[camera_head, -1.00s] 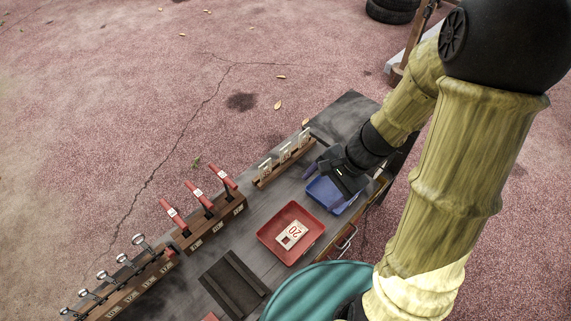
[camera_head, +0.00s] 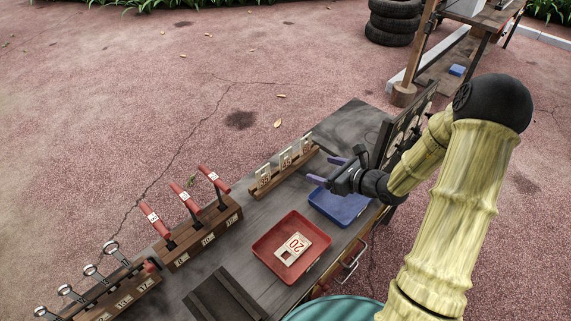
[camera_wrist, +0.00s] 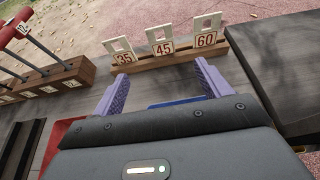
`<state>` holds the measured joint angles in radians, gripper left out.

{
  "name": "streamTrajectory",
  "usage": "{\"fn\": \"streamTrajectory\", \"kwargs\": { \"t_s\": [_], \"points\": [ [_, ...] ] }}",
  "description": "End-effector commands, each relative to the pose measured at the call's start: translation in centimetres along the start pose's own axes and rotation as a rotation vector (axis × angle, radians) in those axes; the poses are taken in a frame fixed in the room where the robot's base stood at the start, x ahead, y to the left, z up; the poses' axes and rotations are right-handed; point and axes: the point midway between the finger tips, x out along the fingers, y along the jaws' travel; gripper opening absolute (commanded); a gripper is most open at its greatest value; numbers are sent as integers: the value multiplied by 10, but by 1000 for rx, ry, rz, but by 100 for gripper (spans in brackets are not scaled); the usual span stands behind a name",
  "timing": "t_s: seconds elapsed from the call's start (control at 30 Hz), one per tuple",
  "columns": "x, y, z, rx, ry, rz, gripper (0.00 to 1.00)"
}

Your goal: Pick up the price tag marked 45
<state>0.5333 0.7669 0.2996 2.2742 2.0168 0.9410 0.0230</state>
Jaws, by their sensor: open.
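The price tag marked 45 (camera_wrist: 162,44) stands upright in the middle of a wooden rack (camera_wrist: 168,61), between the tag marked 35 (camera_wrist: 123,54) and the tag marked 60 (camera_wrist: 205,36). In the head view the same tag (camera_head: 286,162) shows small in the rack on the cart's far edge. My gripper (camera_head: 325,170) is open and empty, above the blue tray (camera_head: 341,217) and apart from the rack. In the wrist view its two purple fingers (camera_wrist: 163,88) point toward the rack, with the 45 tag beyond the gap between them.
A red tray (camera_head: 262,247) holds a tag marked 20 (camera_head: 294,246). A wooden stand with red-handled tools (camera_head: 212,232) and another with ring-topped tools (camera_head: 120,300) line the far edge to the left. A dark upright board (camera_head: 408,128) stands near my wrist at right.

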Motion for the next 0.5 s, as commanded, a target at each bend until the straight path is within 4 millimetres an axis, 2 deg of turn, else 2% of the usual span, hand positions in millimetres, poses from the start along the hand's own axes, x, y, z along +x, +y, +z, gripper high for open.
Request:
{"fn": "streamTrajectory", "kwargs": {
  "t_s": [0.17, 0.5],
  "points": [
    [5, 1, 0, -1, 1, 3, 76],
    [58, 0, -1, -1, 1, 2, 76]
  ]
}}
